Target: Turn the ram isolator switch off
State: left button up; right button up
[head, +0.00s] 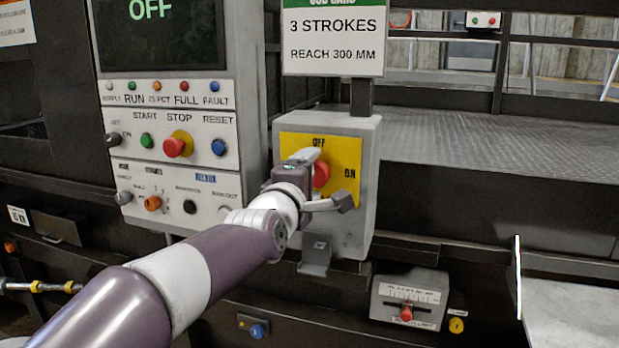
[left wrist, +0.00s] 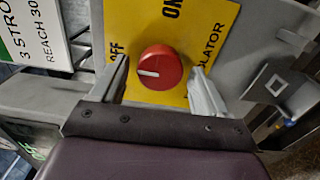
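The ram isolator switch is a red round knob (left wrist: 160,68) on a yellow plate (left wrist: 212,35) marked OFF and ON. In the head view the knob (head: 321,174) is partly hidden by my gripper; the plate (head: 347,152) has OFF at the top and ON at the right. In the left wrist view the knob's white mark points left, toward the OFF side. My left gripper (head: 322,181) is at the plate, open, with its fingers on either side of the knob (left wrist: 162,88). Gaps show between fingers and knob. My right gripper is not in view.
The grey switch box (head: 366,220) stands beside a control panel (head: 240,150) with several buttons and a screen (head: 158,35) reading OFF. A sign (head: 333,38) hangs above the box. A small bracket (head: 315,254) juts out below it.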

pick_arm(q)
jog(key=b+v, duration=0.3)
jog(key=v, duration=0.9)
jog(key=shift+s, duration=0.35)
jog(key=shift+a, duration=0.1)
